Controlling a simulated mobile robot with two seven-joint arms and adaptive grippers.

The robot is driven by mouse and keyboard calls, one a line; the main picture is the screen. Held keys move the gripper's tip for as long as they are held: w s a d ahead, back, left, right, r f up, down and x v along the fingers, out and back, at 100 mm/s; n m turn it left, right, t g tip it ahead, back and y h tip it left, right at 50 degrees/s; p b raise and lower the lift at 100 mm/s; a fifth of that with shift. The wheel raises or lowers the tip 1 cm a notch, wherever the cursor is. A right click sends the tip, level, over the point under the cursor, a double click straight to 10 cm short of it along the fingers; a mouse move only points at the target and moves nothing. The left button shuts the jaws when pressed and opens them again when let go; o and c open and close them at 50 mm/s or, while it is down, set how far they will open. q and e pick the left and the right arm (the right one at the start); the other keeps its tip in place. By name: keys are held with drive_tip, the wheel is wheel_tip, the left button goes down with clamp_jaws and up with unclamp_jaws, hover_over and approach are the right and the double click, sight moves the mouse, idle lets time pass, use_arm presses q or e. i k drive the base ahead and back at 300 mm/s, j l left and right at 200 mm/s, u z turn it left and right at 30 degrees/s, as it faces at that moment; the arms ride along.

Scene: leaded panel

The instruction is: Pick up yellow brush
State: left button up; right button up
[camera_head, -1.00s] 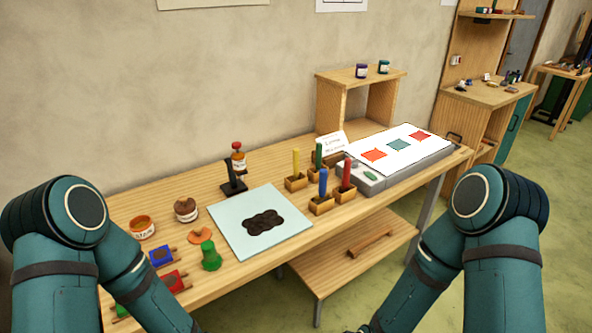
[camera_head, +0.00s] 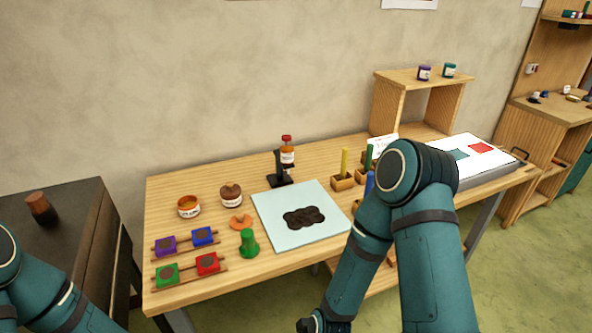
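The yellow brush (camera_head: 344,161) stands upright in a small wooden holder (camera_head: 343,182) on the workbench, to the right of the light blue sheet. A green brush (camera_head: 368,156) stands just right of it. A blue brush (camera_head: 369,183) is partly hidden by my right arm. My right arm reaches down in front of the bench, and its gripper (camera_head: 316,324) is only partly in view at the bottom edge, apart from the brush. Its fingers cannot be made out. My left arm shows at the lower left, with its gripper outside the picture.
A light blue sheet (camera_head: 275,232) with dark blots lies mid-bench. Left of it are jars (camera_head: 189,207), a green stamp-like piece (camera_head: 249,242) and colored blocks (camera_head: 202,236). A bottle on a black stand (camera_head: 286,160) is behind it. A dark cabinet (camera_head: 88,240) stands at left.

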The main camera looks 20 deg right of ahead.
sight(345, 153)
drive_tip(key=l+u, duration=0.4)
drive_tip(key=k+l+u, duration=0.1)
drive_tip(key=l+u, duration=0.35)
drive_tip(key=k+l+u, duration=0.1)
drive_tip(key=l, duration=0.2)
drive_tip(key=k+l+u, duration=0.1)
drive_tip(key=l, duration=0.25)
drive_tip(key=k+l+u, duration=0.15)
drive_tip(key=l, duration=0.15)
